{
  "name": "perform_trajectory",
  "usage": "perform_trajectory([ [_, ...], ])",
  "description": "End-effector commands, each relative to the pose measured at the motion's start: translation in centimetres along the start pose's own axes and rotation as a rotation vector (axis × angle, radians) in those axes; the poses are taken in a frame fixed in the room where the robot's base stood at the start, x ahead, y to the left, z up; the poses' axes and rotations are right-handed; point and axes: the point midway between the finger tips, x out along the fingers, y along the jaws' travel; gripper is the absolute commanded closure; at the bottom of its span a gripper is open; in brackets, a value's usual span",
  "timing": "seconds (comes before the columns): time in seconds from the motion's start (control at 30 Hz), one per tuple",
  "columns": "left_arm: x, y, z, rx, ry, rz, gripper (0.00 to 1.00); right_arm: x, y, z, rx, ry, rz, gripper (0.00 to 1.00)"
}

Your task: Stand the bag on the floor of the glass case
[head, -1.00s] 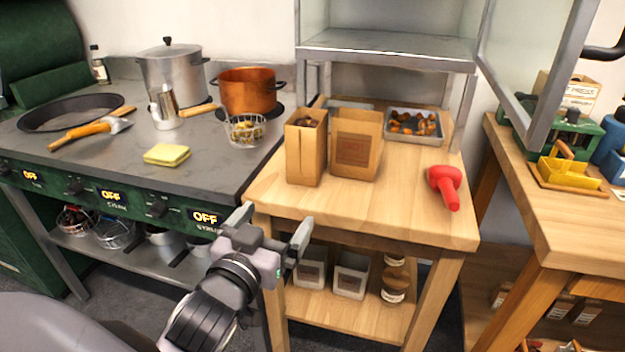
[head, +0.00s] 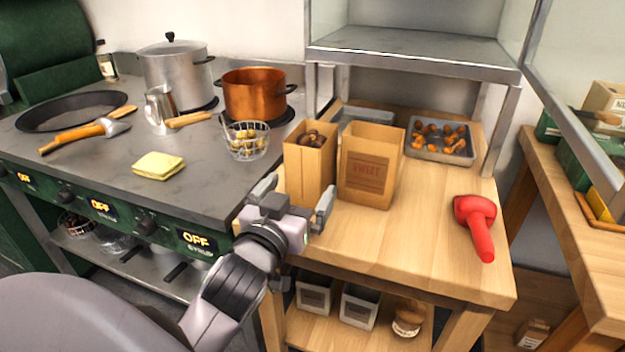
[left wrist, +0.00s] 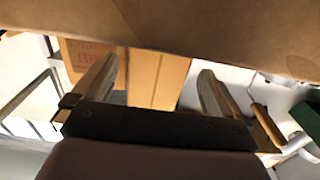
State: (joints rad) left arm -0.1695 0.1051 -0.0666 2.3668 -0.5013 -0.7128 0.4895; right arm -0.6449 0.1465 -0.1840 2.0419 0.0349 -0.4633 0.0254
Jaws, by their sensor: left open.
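Two brown paper bags stand upright and open on the wooden table. The left bag (head: 310,172) shows its narrow side and has chestnuts at its mouth. The other bag (head: 371,175) has a printed label and stands just right of it.
A glass door (head: 575,60) hangs open at the right of the case. A metal tray (head: 440,152) of chestnuts sits behind. The stove with a wire basket (head: 247,142) and copper pot (head: 253,95) is at left.

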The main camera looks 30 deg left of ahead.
Motion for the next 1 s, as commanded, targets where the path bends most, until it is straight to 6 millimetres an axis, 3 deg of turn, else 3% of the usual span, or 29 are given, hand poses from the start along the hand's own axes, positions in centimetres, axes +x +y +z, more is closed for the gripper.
perform_trajectory([
  [0.3, 3.5, 0.3, -0.1, 0.001, 0.0, 0.001, 0.0, 0.0, 0.2, -0.4, -0.008, 0.006, 0.001, 0.57],
  [0.6, 3.8, 0.2, -0.1, 0.0, -0.002, 0.001, 0.0, 0.0, 0.3, -0.6, -0.013, 0.011, 0.002, 0.57],
  [0.8, 3.8, 0.3, -0.1, 0.0, -0.002, 0.001, 0.65, 0.0, 0.3, -0.6, -0.013, 0.011, 0.002, 0.57],
  [0.87, 3.8, 0.3, -0.2, 0.0, 0.003, 0.002, 0.79, 0.0, 0.3, -0.7, -0.013, 0.011, 0.002, 0.57],
  [1.0, 3.8, 0.3, -0.2, 0.0, 0.003, 0.002, 0.79, 0.0, 0.3, -0.7, -0.012, 0.011, 0.002, 0.57],
])
